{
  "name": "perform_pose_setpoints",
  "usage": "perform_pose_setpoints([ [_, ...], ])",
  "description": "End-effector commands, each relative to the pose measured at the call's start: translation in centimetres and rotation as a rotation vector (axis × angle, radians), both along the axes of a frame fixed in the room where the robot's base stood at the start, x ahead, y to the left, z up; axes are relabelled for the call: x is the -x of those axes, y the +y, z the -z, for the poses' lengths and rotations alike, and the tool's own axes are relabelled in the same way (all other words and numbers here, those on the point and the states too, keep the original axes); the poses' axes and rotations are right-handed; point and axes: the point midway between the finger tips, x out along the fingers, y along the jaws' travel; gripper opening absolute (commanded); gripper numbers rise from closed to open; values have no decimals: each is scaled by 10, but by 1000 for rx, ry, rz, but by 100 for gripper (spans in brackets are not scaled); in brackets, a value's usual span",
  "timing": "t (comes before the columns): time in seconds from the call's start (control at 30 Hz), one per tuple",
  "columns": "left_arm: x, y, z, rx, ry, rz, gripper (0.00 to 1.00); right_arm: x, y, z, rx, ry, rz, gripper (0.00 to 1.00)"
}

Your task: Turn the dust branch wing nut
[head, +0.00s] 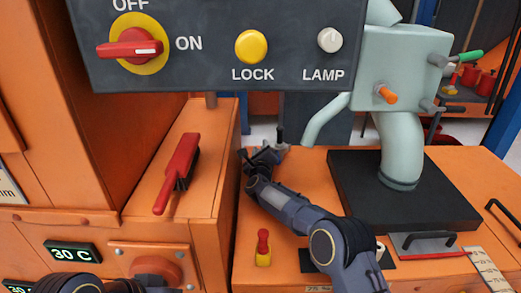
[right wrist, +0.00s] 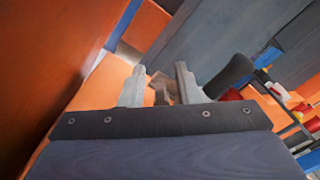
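I cannot pick out the wing nut with certainty. A small brownish piece (right wrist: 161,92) shows between the fingers of my right gripper (right wrist: 160,86) in the right wrist view, and it may be the wing nut. The two pale fingers stand apart with gaps beside this piece. In the head view my right gripper (head: 266,156) is small and dark, at the far left of the orange deck, beside the orange housing wall. A pale green branch pipe (head: 324,118) slopes down toward it from the pale green box (head: 398,70).
A dark panel (head: 215,75) with a red switch (head: 130,48) hangs in front. A red-handled brush (head: 178,172) lies on the left ledge. A red and yellow tool (head: 263,247) stands near my right arm. A dark handle (right wrist: 229,76) is right of the fingers.

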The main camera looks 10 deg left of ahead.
Motion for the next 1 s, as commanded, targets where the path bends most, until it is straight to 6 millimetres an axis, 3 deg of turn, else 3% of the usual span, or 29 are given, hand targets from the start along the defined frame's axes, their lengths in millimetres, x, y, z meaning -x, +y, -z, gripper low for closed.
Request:
perform_pose_setpoints([
  [0.37,0,0,-1,0,0,0,0,7,-2,0,-1,4,1,29],
  [0.8,0,0,-10,0,0,0,0,63,-13,-1,1,2,-1,29],
  [1.0,0,0,-11,0,0,0,0,76,-16,0,-1,1,1,29],
])
